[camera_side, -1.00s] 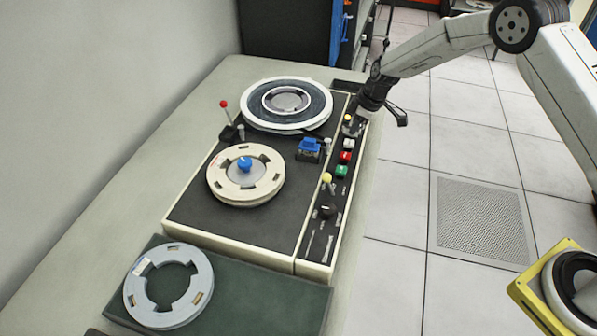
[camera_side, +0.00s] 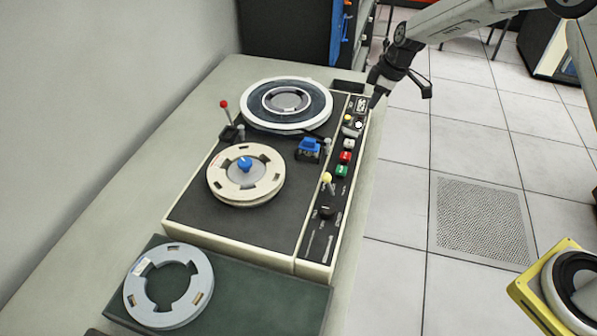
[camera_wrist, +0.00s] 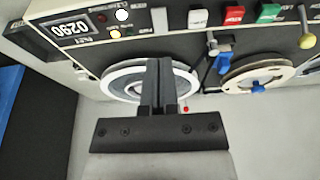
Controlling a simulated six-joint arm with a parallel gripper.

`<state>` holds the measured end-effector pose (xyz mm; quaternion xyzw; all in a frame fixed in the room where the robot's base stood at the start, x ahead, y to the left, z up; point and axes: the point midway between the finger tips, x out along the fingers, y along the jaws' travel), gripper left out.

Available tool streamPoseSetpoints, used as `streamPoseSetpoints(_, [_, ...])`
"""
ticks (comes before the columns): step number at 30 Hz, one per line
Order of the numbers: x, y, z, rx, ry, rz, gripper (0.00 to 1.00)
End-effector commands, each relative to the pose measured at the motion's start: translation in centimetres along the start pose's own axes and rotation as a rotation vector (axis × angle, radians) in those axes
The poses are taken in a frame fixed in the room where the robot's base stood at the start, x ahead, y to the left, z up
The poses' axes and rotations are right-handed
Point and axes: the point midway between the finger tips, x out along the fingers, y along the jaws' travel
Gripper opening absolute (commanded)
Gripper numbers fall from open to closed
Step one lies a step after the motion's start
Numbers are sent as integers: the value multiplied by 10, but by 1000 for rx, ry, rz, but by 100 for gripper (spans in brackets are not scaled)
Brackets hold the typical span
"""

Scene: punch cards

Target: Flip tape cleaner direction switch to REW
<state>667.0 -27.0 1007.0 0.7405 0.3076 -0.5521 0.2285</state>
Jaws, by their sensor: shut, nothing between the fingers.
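The tape cleaner (camera_side: 200,214) lies flat on the bench with a black control strip along its right side. A small grey switch (camera_side: 350,131) sits near the strip's far end, beside a yellow light (camera_side: 348,118) and a bright white light (camera_side: 358,125). I cannot tell which way the switch points. My gripper (camera_side: 373,105) is shut and empty, above the strip's far right edge. Its fingers (camera_wrist: 159,62) appear together in the wrist view.
A white button (camera_side: 349,144), red button (camera_side: 346,157), green button (camera_side: 342,171) and yellow-knobbed lever (camera_side: 327,178) line the strip. A dark reel (camera_side: 260,112), cream reel (camera_side: 222,185) and red-tipped lever (camera_side: 224,104) stand left. The floor side is open.

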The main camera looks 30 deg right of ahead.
Motion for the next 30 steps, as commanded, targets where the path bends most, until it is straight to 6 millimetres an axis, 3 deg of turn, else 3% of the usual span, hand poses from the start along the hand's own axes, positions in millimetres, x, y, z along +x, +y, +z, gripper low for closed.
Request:
streamPoseSetpoints(3, [-17, 0, 4, 1, 1, 2, 0])
streamPoseSetpoints(10, [-36, 0, 8, 1, 0, 0, 0])
streamPoseSetpoints(30, [-42, -7, 12, 26, -8, 7, 0])
